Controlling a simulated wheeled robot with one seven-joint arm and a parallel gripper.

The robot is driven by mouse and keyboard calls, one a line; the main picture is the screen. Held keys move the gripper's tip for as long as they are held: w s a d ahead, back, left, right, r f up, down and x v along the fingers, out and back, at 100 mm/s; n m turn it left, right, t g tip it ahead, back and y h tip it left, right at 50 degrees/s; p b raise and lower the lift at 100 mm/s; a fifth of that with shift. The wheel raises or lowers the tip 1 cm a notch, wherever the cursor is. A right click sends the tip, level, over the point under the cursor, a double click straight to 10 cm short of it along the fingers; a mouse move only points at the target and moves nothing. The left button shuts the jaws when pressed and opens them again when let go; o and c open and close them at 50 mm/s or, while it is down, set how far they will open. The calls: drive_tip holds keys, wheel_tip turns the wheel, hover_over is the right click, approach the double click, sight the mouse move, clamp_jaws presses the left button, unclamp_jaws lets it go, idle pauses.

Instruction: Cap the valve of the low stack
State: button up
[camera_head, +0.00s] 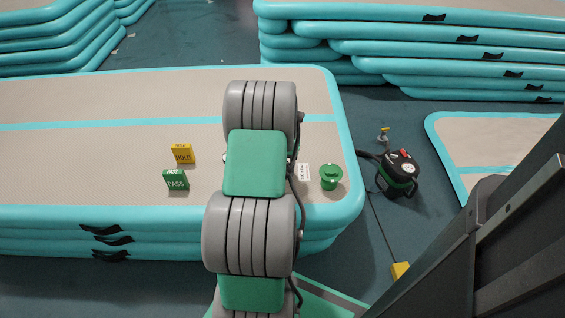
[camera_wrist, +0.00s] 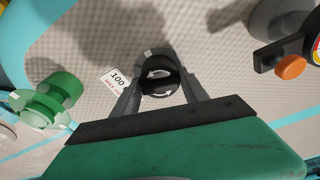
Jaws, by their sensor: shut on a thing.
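The low stack (camera_head: 130,88) of beige mats with turquoise edges lies in front of me. A green cap-like piece (camera_head: 331,177) with a wide rim sits near its right end; it also shows at the left of the wrist view (camera_wrist: 62,90). In the wrist view, my gripper (camera_wrist: 160,88) is over the mat, its fingers on either side of a dark round knob-like piece (camera_wrist: 159,74) with white curved arrows, and shut on it. Whether this piece is the valve itself or a part on it, I cannot tell. My arm hides the gripper in the head view.
A label reading 100 (camera_wrist: 115,80) lies left of the knob-like piece. A yellow HOLD block (camera_head: 182,154) and green PASS block (camera_head: 176,180) stand on the mat. An orange-knobbed device (camera_wrist: 291,66) is at right. A black pump (camera_head: 398,172) stands on the floor; taller stacks (camera_head: 450,50) lie behind.

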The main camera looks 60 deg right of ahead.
drive_tip(key=o, duration=1.4)
drive_tip(key=r+p, duration=0.1)
drive_tip(key=r, duration=0.4)
drive_tip(key=a+r+p, duration=0.1)
drive_tip(key=r, duration=0.1)
drive_tip(key=shift+s+a+r+p, duration=0.1)
drive_tip(key=shift+s+r+p, duration=0.05)
drive_tip(key=shift+r+p, duration=0.2)
